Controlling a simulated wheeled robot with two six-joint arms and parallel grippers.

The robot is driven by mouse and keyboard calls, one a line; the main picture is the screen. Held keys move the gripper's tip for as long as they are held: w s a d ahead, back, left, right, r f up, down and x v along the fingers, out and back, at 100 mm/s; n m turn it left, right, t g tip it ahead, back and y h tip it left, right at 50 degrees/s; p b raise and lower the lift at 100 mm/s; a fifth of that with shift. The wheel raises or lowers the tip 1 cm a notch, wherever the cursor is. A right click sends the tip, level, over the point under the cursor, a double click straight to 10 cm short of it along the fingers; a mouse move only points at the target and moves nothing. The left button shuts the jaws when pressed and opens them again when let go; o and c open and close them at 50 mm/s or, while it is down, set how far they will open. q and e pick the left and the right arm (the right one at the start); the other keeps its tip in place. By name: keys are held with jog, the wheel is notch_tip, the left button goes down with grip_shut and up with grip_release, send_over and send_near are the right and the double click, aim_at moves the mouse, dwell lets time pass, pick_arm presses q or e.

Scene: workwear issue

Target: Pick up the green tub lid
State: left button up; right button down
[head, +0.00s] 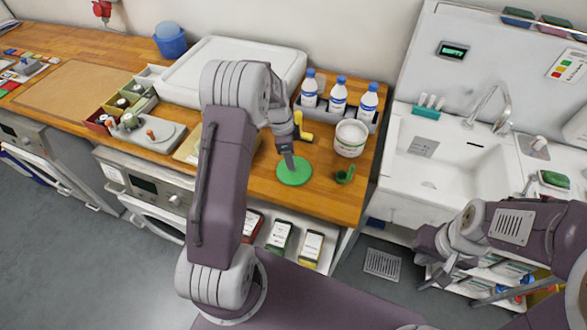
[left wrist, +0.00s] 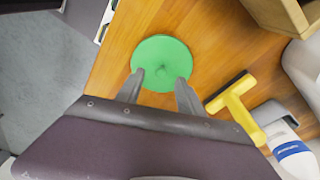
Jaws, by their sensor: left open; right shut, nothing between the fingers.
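The green tub lid (head: 294,171) is a flat round disc lying on the wooden counter near its front edge. It also shows in the left wrist view (left wrist: 162,56), with a small raised spot near its middle. My left gripper (head: 290,163) is open over the lid; its fingertips (left wrist: 161,78) appear at the lid's near part, one on each side of the middle. I cannot tell whether they touch it. My right gripper (head: 436,265) is shut and empty, low in front of the sink unit, away from the lid.
A white tub (head: 351,139) and a green ring-like item (head: 345,174) stand to the lid's right. A yellow-handled tool (left wrist: 236,104) lies close by. Several blue-capped bottles (head: 338,97) stand in a grey rack behind. The counter's front edge is close to the lid.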

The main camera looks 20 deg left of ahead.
pick_arm(q)
jog(key=f, duration=0.2)
jog(key=d+f+p, duration=0.1)
jog(key=f, duration=0.1)
jog(key=shift+w, duration=0.3)
jog(key=shift+w+a+f, duration=0.15)
jog(key=shift+f, duration=0.15)
grip_shut()
jog(key=shift+r, duration=0.1)
